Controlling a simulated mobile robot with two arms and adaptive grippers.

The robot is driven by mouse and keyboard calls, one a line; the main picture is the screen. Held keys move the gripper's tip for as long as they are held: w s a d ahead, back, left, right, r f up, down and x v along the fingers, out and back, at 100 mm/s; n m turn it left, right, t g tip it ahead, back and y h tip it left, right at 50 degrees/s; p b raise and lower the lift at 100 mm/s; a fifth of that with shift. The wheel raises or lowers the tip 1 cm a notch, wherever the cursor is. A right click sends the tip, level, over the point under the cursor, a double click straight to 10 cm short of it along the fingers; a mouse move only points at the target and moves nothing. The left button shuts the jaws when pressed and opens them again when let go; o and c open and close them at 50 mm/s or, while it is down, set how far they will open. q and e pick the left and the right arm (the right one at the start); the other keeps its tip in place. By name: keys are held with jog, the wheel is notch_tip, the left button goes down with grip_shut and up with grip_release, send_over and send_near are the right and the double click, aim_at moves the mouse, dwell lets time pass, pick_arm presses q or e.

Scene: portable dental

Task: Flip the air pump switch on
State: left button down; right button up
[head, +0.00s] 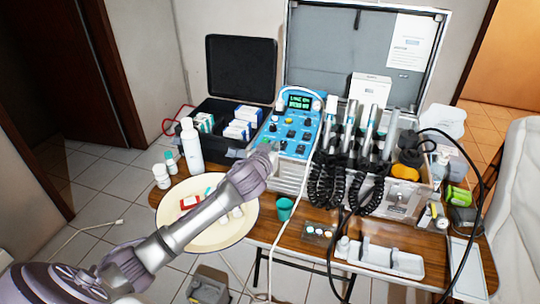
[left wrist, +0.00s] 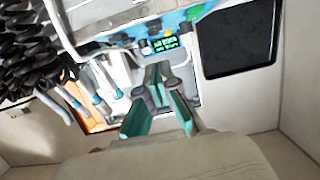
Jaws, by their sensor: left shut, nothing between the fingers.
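The blue control panel (head: 291,128) of the dental unit stands on the wooden table, with a lit screen (head: 299,102) and several dark knobs and switches. I cannot tell which of them is the air pump switch. My left gripper (head: 272,150) is at the panel's lower left corner, with its fingers closed and empty. In the left wrist view the shut fingertips (left wrist: 157,70) appear in front of the unit, below the screen (left wrist: 163,44). The fingers and wrist hide part of the panel's lower left edge, and I cannot tell whether they touch it. My right gripper is not in view.
Handpieces with coiled black hoses (head: 335,180) hang right of the panel. A black case (head: 240,68) with small boxes stands open at left. A white bottle (head: 191,145), round tray (head: 213,240) and green cup (head: 284,208) are near my left arm.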

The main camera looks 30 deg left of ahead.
pick_arm(q)
jog(key=v, duration=0.3)
jog(key=shift+s+d+f, duration=0.1)
jog(key=shift+s+f, duration=0.05)
jog(key=shift+s, duration=0.3)
jog(key=shift+f, duration=0.1)
